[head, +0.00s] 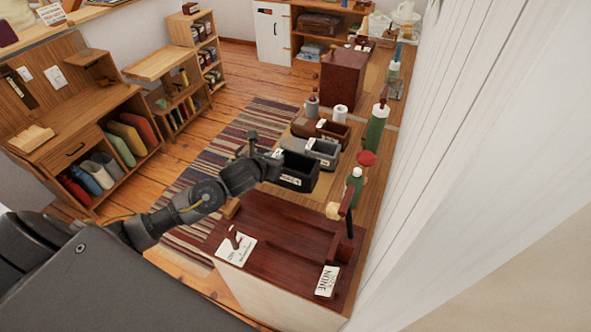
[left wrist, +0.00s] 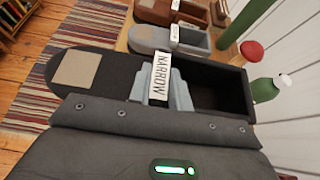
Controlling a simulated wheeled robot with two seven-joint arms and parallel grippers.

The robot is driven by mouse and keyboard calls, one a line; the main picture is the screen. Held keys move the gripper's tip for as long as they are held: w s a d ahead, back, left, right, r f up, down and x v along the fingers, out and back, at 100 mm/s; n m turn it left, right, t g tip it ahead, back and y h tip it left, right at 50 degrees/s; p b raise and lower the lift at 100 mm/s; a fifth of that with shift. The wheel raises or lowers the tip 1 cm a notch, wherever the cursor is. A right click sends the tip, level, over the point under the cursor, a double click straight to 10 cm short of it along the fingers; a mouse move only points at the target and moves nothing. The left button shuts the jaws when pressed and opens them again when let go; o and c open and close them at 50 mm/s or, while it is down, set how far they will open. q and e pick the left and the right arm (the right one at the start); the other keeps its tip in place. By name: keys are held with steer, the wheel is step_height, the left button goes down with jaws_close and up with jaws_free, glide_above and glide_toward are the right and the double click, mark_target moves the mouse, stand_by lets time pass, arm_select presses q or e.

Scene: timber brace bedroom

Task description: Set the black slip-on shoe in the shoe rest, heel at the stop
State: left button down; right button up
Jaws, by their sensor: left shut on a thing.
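The black slip-on shoe (head: 299,169) is a box-like shape with an open well, at the near end of a row of shoes in the head view. In the left wrist view the shoe (left wrist: 105,75) has its toe to the left with a beige patch, and its open heel end to the right. A white NARROW tag (left wrist: 161,76) stands at its middle. My left gripper (head: 272,163) is shut on the shoe; the tag partly hides the fingers (left wrist: 171,90). A dark red wooden surface (head: 285,235), apparently the shoe rest, lies nearer. My right gripper is not in view.
A grey shoe (head: 322,152) and a brown shoe (head: 334,131) stand just behind the black one. Green bottles (head: 376,128) line the wall side. A NONE card (head: 327,281) and another card (head: 236,247) lie on the red surface. A white wall is close on the right.

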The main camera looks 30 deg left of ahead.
mark_target(290, 162)
arm_select(q)
steer(key=w+d+f, duration=0.1)
steer(key=w+d+f+p, duration=0.1)
steer(key=w+f, duration=0.3)
steer(key=shift+w+d, duration=0.2)
steer(key=shift+d, duration=0.2)
steer(key=shift+w+d+f, duration=0.15)
steer(key=shift+w+f, duration=0.3)
steer(key=shift+f, duration=0.15)
steer(key=shift+w+d+f+p, duration=0.15)
steer(key=shift+f+p, duration=0.1)
steer(key=shift+f, duration=0.3)
steer(key=shift+w+f+p, duration=0.1)
steer(key=shift+f+p, duration=0.1)
steer(key=shift+f, duration=0.3)
steer(key=shift+f+p, duration=0.3)
steer(key=shift+p, duration=0.05)
steer(key=shift+f, duration=0.35)
steer(key=shift+f, duration=0.1)
steer(key=shift+f, duration=0.15)
steer(key=c, duration=1.3)
jaws_free()
